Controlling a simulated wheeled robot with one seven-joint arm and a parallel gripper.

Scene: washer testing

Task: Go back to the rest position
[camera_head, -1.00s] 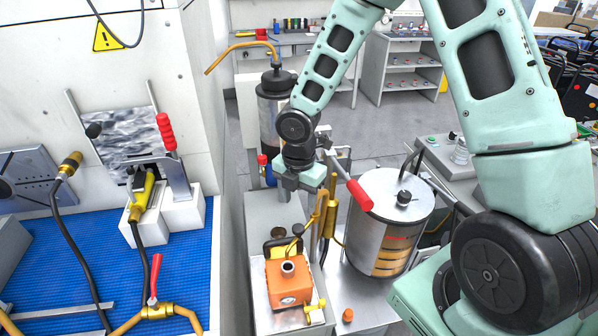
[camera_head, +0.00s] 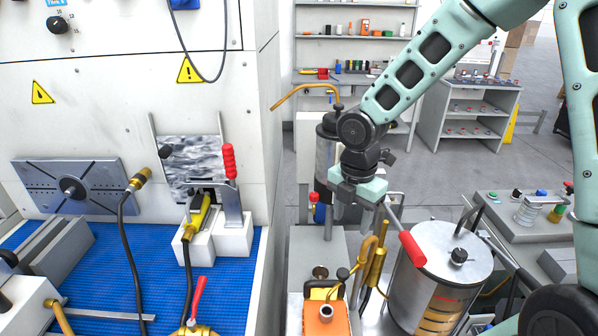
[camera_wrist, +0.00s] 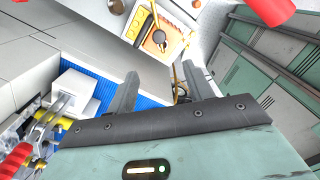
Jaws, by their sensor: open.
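My gripper (camera_head: 350,210) hangs in the air in the head view, above the grey stand with the orange unit (camera_head: 325,318) and left of the steel tank (camera_head: 437,285). In the wrist view its two fingers (camera_wrist: 165,95) are spread apart with nothing between them. Past the fingers, the wrist view shows the orange unit (camera_wrist: 158,40) on its light stand and the blue mat (camera_wrist: 108,92).
A red-handled lever (camera_head: 412,248) stands close to the right of my gripper. A dark canister with a brass spout (camera_head: 326,150) stands behind it. The white machine wall (camera_head: 130,60) and blue mat (camera_head: 110,265) lie left. Grey floor (camera_head: 430,190) is open behind.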

